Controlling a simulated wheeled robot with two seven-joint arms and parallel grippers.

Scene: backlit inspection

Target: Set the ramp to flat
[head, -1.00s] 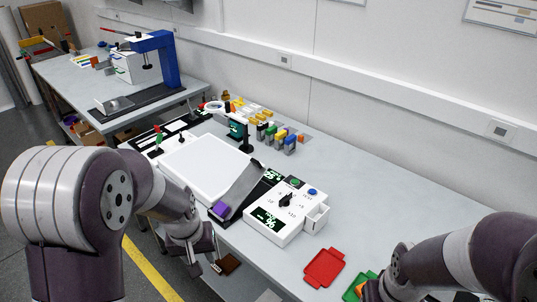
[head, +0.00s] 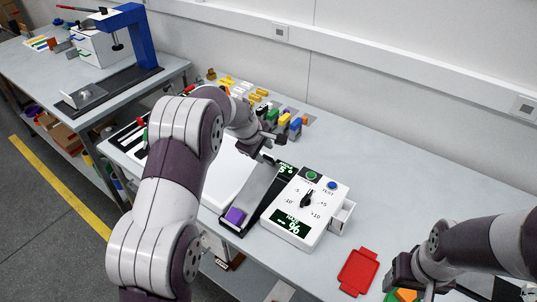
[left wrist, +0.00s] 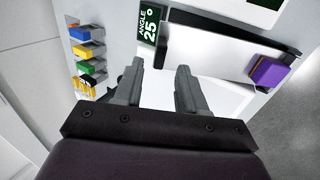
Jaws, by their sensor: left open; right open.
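The ramp (head: 262,181) is a grey plate on a black base, tilted, with a purple block (head: 235,215) at its front end. In the left wrist view the ramp (left wrist: 205,48) and purple block (left wrist: 270,71) show at upper right. A small display (left wrist: 150,24) by the ramp's far end reads ANGLE 25°. My left gripper (head: 270,143) is open and empty near that far end, apart from the ramp; its two fingers (left wrist: 157,75) show in the left wrist view. My right gripper (head: 402,272) is at the table's front right; its fingers are partly hidden.
A white box (head: 318,215) with a dial, green and blue buttons and a drawer stands right of the ramp. A white panel (head: 228,175) lies left of it. Several coloured blocks (head: 290,122) stand behind. A red tray (head: 358,271) lies at front right. The back right table is clear.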

